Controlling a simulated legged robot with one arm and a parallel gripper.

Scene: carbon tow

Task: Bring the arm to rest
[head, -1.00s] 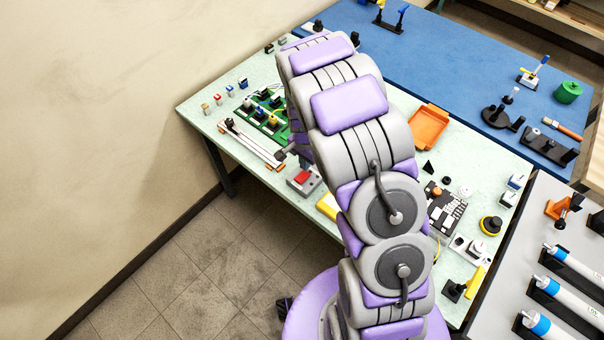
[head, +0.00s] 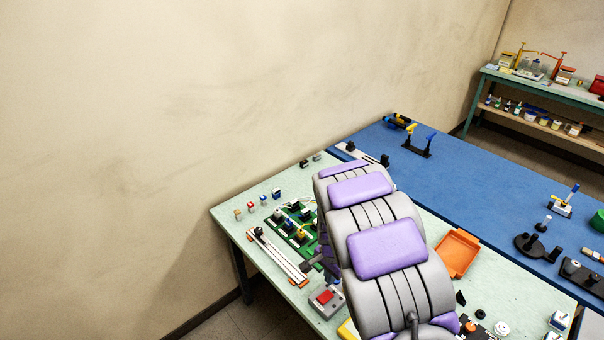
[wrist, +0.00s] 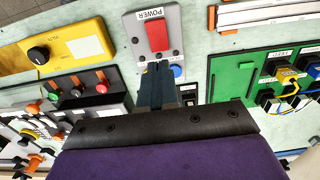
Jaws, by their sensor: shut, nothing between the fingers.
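My arm rises over the pale green table (head: 232,212) in the head view and hides part of it. My gripper (wrist: 154,68) shows in the wrist view, with its fingers together and nothing seen between them. Its tips are over the lower part of the grey power box (wrist: 180,18), which has a red switch (wrist: 157,34) and a blue button. I cannot tell whether the tips touch the box. The power box also shows in the head view (head: 318,308), left of my arm.
A green circuit board (wrist: 250,85) lies right of the gripper in the wrist view. A yellow box with a black knob (wrist: 75,45) is at left. An orange tray (head: 458,254) sits right of my arm. A blue table (head: 470,195) stands behind. The wall is at left.

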